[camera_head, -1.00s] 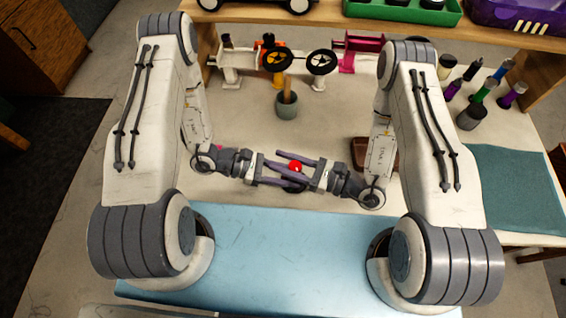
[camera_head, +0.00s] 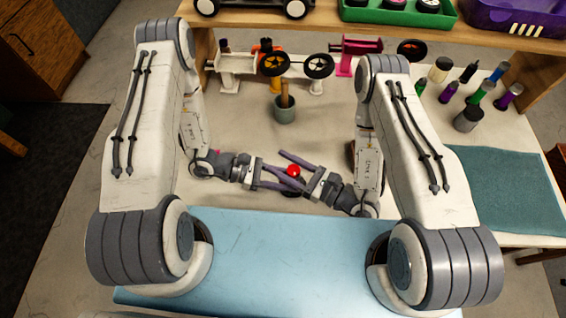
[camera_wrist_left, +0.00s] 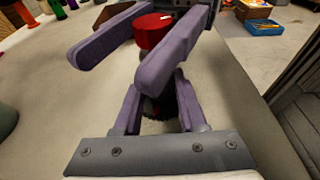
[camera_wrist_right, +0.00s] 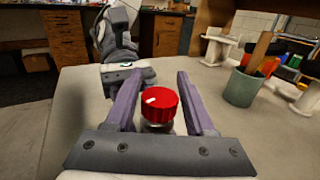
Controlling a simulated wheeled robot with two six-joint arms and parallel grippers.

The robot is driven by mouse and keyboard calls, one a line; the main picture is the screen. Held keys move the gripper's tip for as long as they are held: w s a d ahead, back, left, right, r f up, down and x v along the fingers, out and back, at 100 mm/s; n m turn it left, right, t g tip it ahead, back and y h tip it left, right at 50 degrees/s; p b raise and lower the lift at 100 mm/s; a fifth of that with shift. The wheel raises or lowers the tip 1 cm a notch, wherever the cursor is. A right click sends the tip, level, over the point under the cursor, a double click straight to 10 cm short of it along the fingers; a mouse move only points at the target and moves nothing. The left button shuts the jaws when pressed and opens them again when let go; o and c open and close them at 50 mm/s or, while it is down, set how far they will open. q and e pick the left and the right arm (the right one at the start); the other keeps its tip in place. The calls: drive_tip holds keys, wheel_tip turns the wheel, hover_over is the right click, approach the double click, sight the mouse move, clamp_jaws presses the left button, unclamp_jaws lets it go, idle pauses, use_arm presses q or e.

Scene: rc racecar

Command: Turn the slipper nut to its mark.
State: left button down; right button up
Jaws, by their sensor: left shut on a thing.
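The red slipper nut (camera_head: 294,171) stands upright on a dark part (camera_head: 292,190) at the table's near side. A white mark shows on the red nut (camera_wrist_right: 160,102) in the right wrist view. My right gripper (camera_head: 279,164) has its fingers on either side of the nut, with gaps to both, so it is open around it. My left gripper (camera_head: 284,181) comes in lower from the left and is shut on the dark part below the nut. In the left wrist view, the right fingers cover much of that part, and the red nut (camera_wrist_left: 153,32) shows between them.
A grey cup (camera_head: 285,114) with a wooden handle stands behind the grippers. Stands with black wheels (camera_head: 318,66) are at the back. Several bottles (camera_head: 484,92) and a teal mat (camera_head: 505,185) lie to the right. A green tray (camera_head: 400,14) and purple bin (camera_head: 510,15) sit on the shelf.

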drive_tip(key=shift+o, duration=0.3)
drive_tip(key=shift+s+d+f, duration=0.1)
drive_tip(key=shift+s+d, duration=0.15)
drive_tip(key=shift+d, duration=0.35)
drive_tip(key=v, duration=0.9)
drive_tip(key=shift+d, duration=0.1)
drive_tip(key=shift+v, duration=0.8)
